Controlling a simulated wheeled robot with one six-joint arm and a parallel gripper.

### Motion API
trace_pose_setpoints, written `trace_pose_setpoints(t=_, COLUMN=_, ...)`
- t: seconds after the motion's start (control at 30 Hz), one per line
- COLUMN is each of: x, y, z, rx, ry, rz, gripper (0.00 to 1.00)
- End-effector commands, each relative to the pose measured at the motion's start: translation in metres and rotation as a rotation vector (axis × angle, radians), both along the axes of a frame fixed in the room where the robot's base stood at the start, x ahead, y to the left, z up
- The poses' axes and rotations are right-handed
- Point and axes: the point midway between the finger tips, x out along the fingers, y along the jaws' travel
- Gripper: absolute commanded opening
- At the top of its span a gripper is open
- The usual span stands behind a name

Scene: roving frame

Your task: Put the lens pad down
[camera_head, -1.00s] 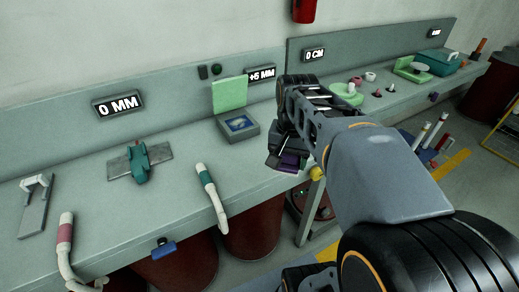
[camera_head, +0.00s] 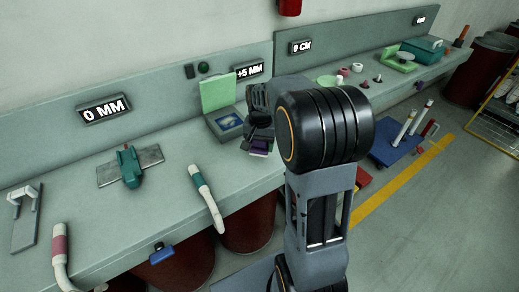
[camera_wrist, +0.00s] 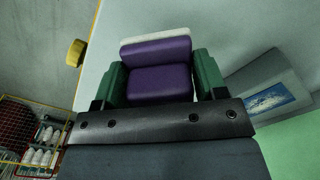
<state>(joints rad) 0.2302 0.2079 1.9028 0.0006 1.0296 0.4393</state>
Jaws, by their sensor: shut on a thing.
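The lens pad (camera_wrist: 158,82), purple with a pale strip along its far edge, sits between the two green fingers of my gripper (camera_wrist: 159,72) in the wrist view. My gripper is shut on it. In the head view the purple pad (camera_head: 260,146) shows small below my dark wrist, near the front edge of the bench (camera_head: 165,205) and just right of a grey box (camera_head: 226,132) with a raised green lid (camera_head: 217,93). I cannot tell whether the pad touches the bench.
The grey box has a blue picture on top. A teal clamp tool (camera_head: 131,168) and a white-and-teal handle (camera_head: 206,195) lie to the left. A yellow knob (camera_wrist: 75,52) shows at the bench edge. Bare bench lies between the clamp and the box.

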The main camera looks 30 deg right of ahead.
Motion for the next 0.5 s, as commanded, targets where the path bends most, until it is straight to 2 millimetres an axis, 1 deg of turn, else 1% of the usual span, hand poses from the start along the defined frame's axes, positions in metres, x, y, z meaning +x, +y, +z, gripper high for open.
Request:
trace_pose_setpoints(t=0.17, x=0.008, y=-0.002, z=-0.009, rx=0.000, ry=0.002, rz=-0.001, gripper=0.46)
trace_pose_setpoints(t=0.2, x=0.007, y=-0.002, z=-0.016, rx=0.001, ry=0.003, rz=-0.001, gripper=0.46)
trace_pose_setpoints(t=0.33, x=0.007, y=-0.002, z=-0.031, rx=0.001, ry=0.003, rz=-0.001, gripper=0.46)
trace_pose_setpoints(t=0.5, x=0.007, y=-0.002, z=-0.039, rx=0.000, ry=0.000, rz=-0.001, gripper=0.46)
